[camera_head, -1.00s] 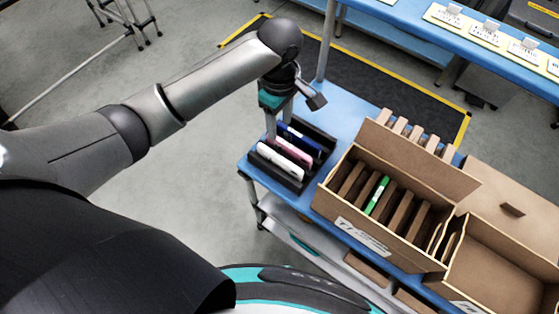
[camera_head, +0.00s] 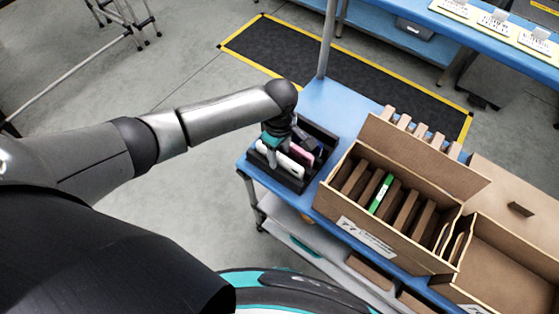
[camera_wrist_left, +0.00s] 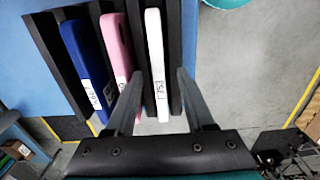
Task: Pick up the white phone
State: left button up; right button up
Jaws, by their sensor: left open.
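The white phone (camera_head: 287,163) stands at the near side of a black slotted rack (camera_head: 266,173) on the blue table. A pink phone (camera_head: 304,154) and a dark blue phone stand behind it in the same rack. My left gripper (camera_head: 272,156) is open, low over the rack at the white phone. In the left wrist view the white phone (camera_wrist_left: 157,58) appears between the two fingers of my left gripper (camera_wrist_left: 160,74), with gaps on both sides. The pink phone (camera_wrist_left: 116,45) and blue phone (camera_wrist_left: 85,60) are to its left. My right gripper is not in view.
An open carton (camera_head: 345,209) with brown dividers and a green item (camera_head: 381,194) stands right of the rack. Another open carton (camera_head: 510,265) is further right. A table post (camera_head: 329,40) rises behind the rack. Bare blue table (camera_head: 335,108) shows behind the rack.

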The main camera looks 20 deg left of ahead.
pick_arm(q)
jog(key=shift+f, duration=0.1)
grip_shut()
dwell(0.4)
